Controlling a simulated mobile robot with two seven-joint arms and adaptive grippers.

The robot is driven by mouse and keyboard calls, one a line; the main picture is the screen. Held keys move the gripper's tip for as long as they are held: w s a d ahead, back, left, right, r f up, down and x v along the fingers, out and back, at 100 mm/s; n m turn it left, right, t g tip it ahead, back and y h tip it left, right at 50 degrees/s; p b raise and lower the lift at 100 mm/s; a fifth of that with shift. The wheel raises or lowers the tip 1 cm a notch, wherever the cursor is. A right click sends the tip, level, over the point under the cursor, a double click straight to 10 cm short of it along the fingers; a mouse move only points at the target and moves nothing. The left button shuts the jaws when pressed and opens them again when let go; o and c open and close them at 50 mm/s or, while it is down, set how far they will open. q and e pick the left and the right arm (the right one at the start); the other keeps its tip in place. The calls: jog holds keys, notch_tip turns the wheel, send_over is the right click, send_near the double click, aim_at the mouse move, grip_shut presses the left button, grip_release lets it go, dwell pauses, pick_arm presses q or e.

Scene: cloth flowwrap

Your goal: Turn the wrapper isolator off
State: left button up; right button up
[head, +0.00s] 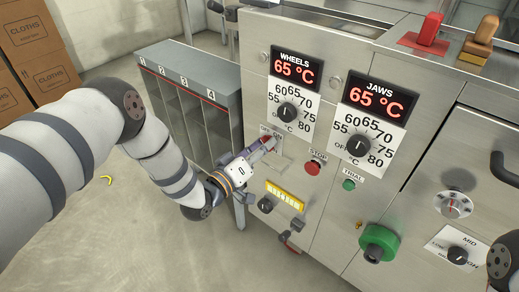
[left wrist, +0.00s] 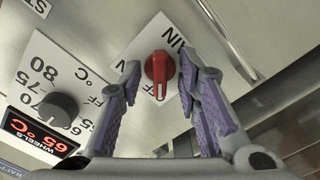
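The isolator is a red rotary knob (left wrist: 160,68) on a white label plate with partly hidden lettering, including OFF. In the left wrist view it stands between the two purple-padded fingers of my left gripper (left wrist: 157,82), which is open, with a gap on each side. A pale mark shows at the knob's lower end in that view; I cannot tell its setting for sure. In the head view my left gripper (head: 262,150) is at the panel's left side, below the WHEELS display, and mostly hides the red knob. My right gripper is out of view.
Close by are the WHEELS dial (head: 288,112), JAWS dial (head: 358,145), red STOP button (head: 313,167), green TRIAL button (head: 349,184) and a yellow gauge strip (head: 285,195). A grey numbered rack (head: 190,85) stands left of the panel. Both displays read 65 °C.

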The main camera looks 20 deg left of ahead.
pick_arm(q)
jog(key=v, duration=1.2)
jog(key=s+d+f+m+g+y+p, duration=0.1)
jog(key=s+d+f+g+p, duration=0.25)
jog(key=s, duration=0.55)
jog(key=s+f+m+g+y+p, duration=0.2)
jog(key=s+f+g, duration=0.2)
jog(key=s+g, duration=0.35)
jog(key=s+a+r+g+y+p, duration=0.1)
jog(key=s+g, duration=0.1)
jog(key=s, duration=0.6)
jog(key=s+a+r+m+g+y+p, duration=0.1)
jog(key=s+a+r+g, duration=0.1)
jog(key=s, duration=0.6)
jog(key=s+a+r+g+y+p, duration=0.1)
jog(key=s+g, duration=0.3)
jog(key=s, duration=0.5)
jog(key=shift+a+m, duration=0.4)
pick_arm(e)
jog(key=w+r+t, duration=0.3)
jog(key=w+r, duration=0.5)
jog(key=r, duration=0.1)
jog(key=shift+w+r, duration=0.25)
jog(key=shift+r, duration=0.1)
pick_arm(q)
jog(key=shift+r, duration=0.15)
